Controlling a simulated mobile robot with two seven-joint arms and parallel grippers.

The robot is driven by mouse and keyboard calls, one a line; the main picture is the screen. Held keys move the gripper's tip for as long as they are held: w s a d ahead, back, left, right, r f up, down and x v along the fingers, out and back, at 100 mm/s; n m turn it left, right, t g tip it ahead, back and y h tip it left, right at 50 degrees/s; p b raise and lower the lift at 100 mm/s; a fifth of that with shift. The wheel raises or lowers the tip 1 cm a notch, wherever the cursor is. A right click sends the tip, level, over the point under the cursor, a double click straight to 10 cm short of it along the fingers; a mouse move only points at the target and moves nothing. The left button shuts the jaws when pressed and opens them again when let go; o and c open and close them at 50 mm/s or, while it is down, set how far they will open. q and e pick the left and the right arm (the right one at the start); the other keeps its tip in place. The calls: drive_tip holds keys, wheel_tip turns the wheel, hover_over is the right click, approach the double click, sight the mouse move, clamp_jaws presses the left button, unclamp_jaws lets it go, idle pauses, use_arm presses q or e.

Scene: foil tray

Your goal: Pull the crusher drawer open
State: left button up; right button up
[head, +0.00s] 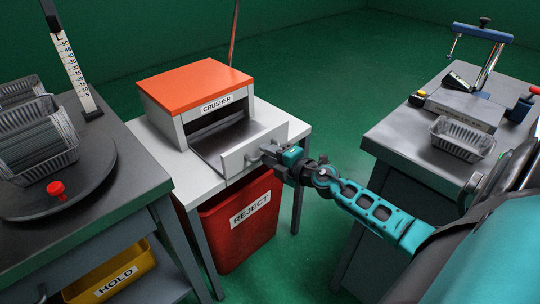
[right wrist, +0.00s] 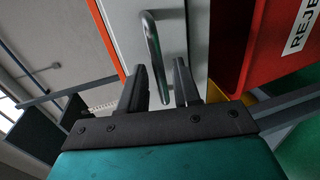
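The crusher (head: 198,92) is a white box with an orange top on a white table. Its drawer (head: 252,148) stands out from the front, with the dark tray floor showing behind the pale front panel. My right gripper (head: 268,152) is at this panel, where it hides much of the handle. In the right wrist view the metal bar handle (right wrist: 153,50) runs down toward the space between my right gripper's fingers (right wrist: 160,82). The fingers are apart, with gaps beside the bar; contact cannot be told. My left gripper is not in view.
A red REJECT bin (head: 236,228) stands below the drawer. A left bench holds foil trays (head: 40,150) on a dark turntable and a scale post. A right bench holds a foil tray (head: 462,138) and a clamp stand. A yellow HOLD bin (head: 112,277) sits low left.

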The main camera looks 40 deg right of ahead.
drive_tip(key=shift+o, duration=0.3)
drive_tip(key=shift+s, duration=0.1)
use_arm(q)
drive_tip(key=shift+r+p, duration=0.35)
drive_tip(key=shift+p, duration=0.05)
use_arm(e)
drive_tip(key=v, duration=1.2)
drive_tip(key=shift+s, duration=0.35)
drive_tip(key=shift+r, duration=0.1)
use_arm(q)
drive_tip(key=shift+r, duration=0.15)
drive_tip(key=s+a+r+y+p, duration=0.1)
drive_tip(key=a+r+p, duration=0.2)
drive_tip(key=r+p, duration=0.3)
drive_tip(key=p, duration=0.5)
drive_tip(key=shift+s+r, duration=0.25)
use_arm(e)
drive_tip(key=s+a+m+g, duration=0.2)
drive_tip(key=s+a+m, duration=0.2)
drive_tip(key=a+m, duration=0.4)
drive_tip(key=s+a+m+g+y, duration=0.1)
drive_tip(key=s+a+m, duration=0.3)
drive_tip(key=a+m, duration=0.4)
drive_tip(key=a+g, duration=0.1)
drive_tip(key=a, duration=0.6)
drive_tip(key=shift+f+g, duration=0.4)
